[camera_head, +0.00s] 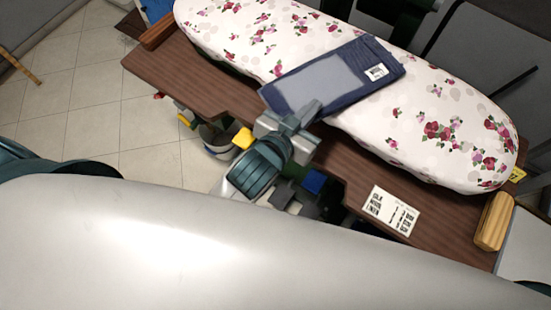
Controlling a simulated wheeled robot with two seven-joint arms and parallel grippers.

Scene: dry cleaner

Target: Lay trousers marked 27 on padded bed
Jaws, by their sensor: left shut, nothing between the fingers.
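The folded dark blue trousers (347,68) lie flat across the near left part of the flowered padded bed (440,125). A white tag (376,72) is on their right end; its number is too small to read. Their near left corner reaches past the bed's near edge, over the brown table. My left gripper (305,117) is shut and empty, at the near edge of the trousers; I cannot tell whether it touches them. It hides part of the table edge. My right gripper is not in view.
The brown table (190,80) carries a printed card (390,210) at the front right and a wooden block (494,222) at its right end. Below the table are a bucket (218,141) and other items. Tiled floor (85,95) is open at left.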

